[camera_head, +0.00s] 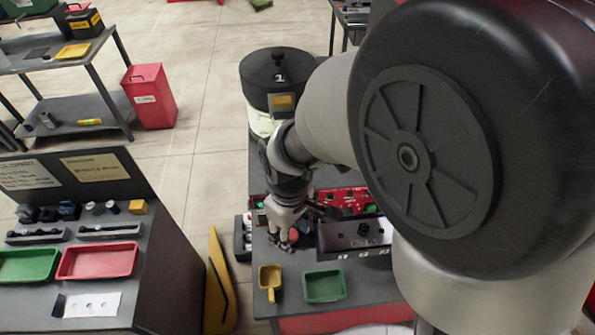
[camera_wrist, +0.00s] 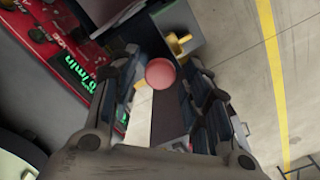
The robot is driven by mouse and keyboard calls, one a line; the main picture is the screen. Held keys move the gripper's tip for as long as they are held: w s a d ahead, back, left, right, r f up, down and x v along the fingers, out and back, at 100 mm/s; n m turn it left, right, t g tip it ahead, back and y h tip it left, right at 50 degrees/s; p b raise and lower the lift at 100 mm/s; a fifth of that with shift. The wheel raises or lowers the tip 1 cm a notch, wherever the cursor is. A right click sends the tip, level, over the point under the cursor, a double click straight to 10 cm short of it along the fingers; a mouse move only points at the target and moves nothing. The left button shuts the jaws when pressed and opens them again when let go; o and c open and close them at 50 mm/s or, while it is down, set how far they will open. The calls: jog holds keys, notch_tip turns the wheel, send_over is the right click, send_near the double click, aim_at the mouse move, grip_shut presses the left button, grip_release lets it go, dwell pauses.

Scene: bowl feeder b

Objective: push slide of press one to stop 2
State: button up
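My gripper (camera_head: 284,232) points down over the workbench, left of a dark box-shaped unit (camera_head: 340,238) with small marks along its front. In the wrist view my gripper (camera_wrist: 165,80) has its two fingers apart. A round pink-red knob (camera_wrist: 165,73) shows between the fingers, with gaps on both sides; I cannot tell its depth relative to the fingertips. The same red knob (camera_head: 293,235) shows beside my gripper in the head view. Whether this knob belongs to the slide of press one, and where the stops are, I cannot tell.
A red panel (camera_head: 345,199) stands behind; it shows green digits in the wrist view (camera_wrist: 85,72). A yellow scoop (camera_head: 270,279) and a green tray (camera_head: 324,286) lie in front. A black drum marked 1 (camera_head: 278,72) stands behind. A yellow wedge (camera_head: 220,280) is left.

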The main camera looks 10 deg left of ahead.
grip_shut()
dwell(0.3)
jog(key=shift+d, duration=0.1)
jog(key=w+d, duration=0.1)
jog(key=d, duration=0.4)
jog(key=w+d, duration=0.1)
jog(key=d, duration=0.5)
jog(key=w+d, duration=0.2)
jog(key=d, duration=0.4)
jog(key=shift+w+d, duration=0.1)
jog(key=shift+d, duration=0.05)
jog(key=shift+o, duration=1.1)
grip_release()
notch_tip(320, 180, up, 12)
